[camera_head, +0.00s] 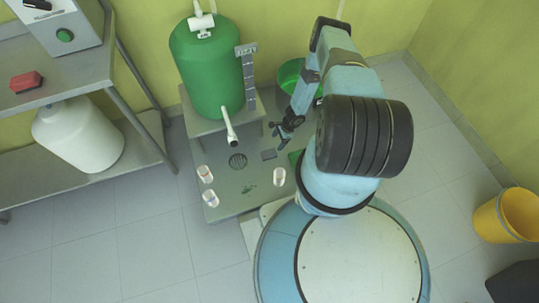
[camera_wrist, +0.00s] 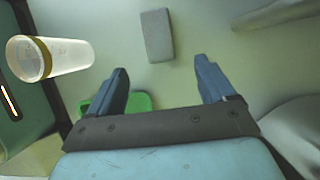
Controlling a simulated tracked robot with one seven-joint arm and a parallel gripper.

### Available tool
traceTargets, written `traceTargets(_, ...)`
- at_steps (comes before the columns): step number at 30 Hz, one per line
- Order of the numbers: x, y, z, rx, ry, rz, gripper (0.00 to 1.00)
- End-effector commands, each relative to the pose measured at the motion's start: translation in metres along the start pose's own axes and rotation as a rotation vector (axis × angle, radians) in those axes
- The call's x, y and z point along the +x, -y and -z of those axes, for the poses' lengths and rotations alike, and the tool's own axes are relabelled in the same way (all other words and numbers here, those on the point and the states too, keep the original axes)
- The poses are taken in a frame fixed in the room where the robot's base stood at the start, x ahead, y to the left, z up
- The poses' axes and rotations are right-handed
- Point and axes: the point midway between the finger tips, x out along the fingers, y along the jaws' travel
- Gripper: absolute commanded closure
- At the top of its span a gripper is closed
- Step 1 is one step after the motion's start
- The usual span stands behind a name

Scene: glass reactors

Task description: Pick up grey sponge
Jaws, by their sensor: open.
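The grey sponge (camera_wrist: 157,35) is a flat grey block lying on a pale surface, beyond my fingertips at the top middle of the wrist view. In the head view it looks like a small dark grey patch (camera_head: 268,154) on the low grey table. My gripper (camera_wrist: 161,66) is open, with nothing between its two blue-grey fingers. In the head view my gripper (camera_head: 284,130) is close to the sponge, just up and to the right of it, and appears apart from it.
A clear cup (camera_wrist: 62,57) stands left of the sponge. Behind the left finger is a green object (camera_wrist: 141,101). The low table (camera_head: 226,207) holds several clear cups and a green tank (camera_head: 207,72) with a spout. A red sponge (camera_head: 26,82) lies on the left bench.

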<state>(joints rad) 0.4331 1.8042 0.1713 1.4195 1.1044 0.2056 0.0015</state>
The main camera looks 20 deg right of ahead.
Motion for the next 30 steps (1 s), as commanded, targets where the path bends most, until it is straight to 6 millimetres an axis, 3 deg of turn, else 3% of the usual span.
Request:
traceTargets(9,0.052,0.0,-0.001,-0.004,-0.001,-0.001,0.17)
traceTargets(20,0.076,-0.001,-0.002,-0.003,0.0,0.0,0.17)
traceTargets(30,0.116,-0.002,-0.008,-0.004,-0.001,0.0,0.17)
